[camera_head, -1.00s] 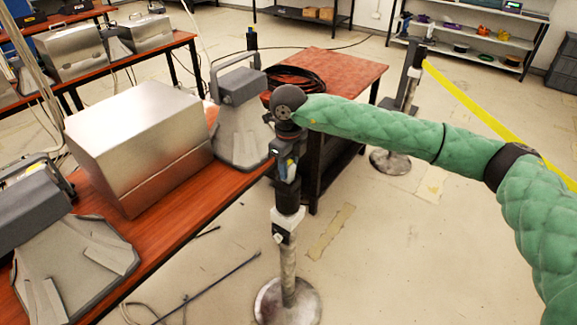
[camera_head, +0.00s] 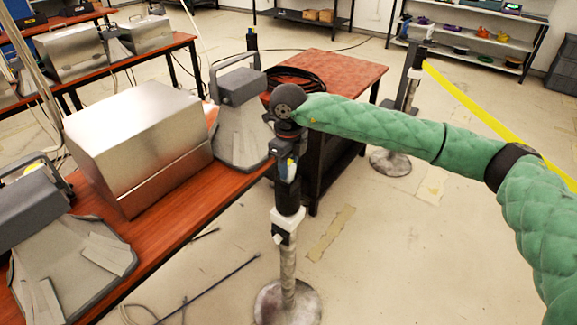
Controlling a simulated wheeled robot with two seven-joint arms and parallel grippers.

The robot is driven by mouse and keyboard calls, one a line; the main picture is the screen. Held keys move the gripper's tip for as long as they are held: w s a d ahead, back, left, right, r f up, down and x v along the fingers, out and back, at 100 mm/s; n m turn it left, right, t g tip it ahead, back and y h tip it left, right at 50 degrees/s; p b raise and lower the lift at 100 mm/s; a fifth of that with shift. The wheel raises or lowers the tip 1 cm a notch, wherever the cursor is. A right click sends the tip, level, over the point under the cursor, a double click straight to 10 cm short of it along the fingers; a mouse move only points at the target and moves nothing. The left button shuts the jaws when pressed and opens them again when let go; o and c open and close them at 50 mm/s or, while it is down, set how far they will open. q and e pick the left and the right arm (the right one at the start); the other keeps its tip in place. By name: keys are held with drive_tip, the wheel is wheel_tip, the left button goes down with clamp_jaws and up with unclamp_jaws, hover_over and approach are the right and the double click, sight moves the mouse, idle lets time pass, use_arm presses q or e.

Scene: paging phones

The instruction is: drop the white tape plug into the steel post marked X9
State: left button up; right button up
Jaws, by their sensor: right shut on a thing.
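My right arm, in a green quilted sleeve, reaches in from the right. Its dark gripper (camera_head: 288,198) points down, directly above the near steel post (camera_head: 289,268), and is shut. A small white piece (camera_head: 285,226), which looks like the white tape plug, shows just below the gripper at the top of the post. I cannot tell how far it sits inside the post, and the fingertips are hard to make out. No X9 marking can be read from here. My left gripper is not in view.
A red-topped table with a metal box (camera_head: 140,140) stands on the left. A small red-topped table (camera_head: 335,72) with coiled black cable is behind my gripper. Another post (camera_head: 410,85) with yellow tape (camera_head: 480,118) stands at the back right. The floor right of the near post is clear.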

drive_tip(key=shift+f, duration=0.2)
drive_tip(key=shift+r, duration=0.85)
drive_tip(key=shift+b, duration=0.75)
idle(0.7)
drive_tip(key=shift+f+b, duration=0.75)
drive_tip(key=shift+f, duration=0.1)
idle(0.4)
drive_tip(key=shift+r, duration=0.9)
drive_tip(key=shift+b, duration=0.5)
idle(0.8)
drive_tip(key=shift+f+b, duration=0.75)
drive_tip(key=shift+f, duration=0.15)
idle(0.4)
drive_tip(key=o, duration=0.7)
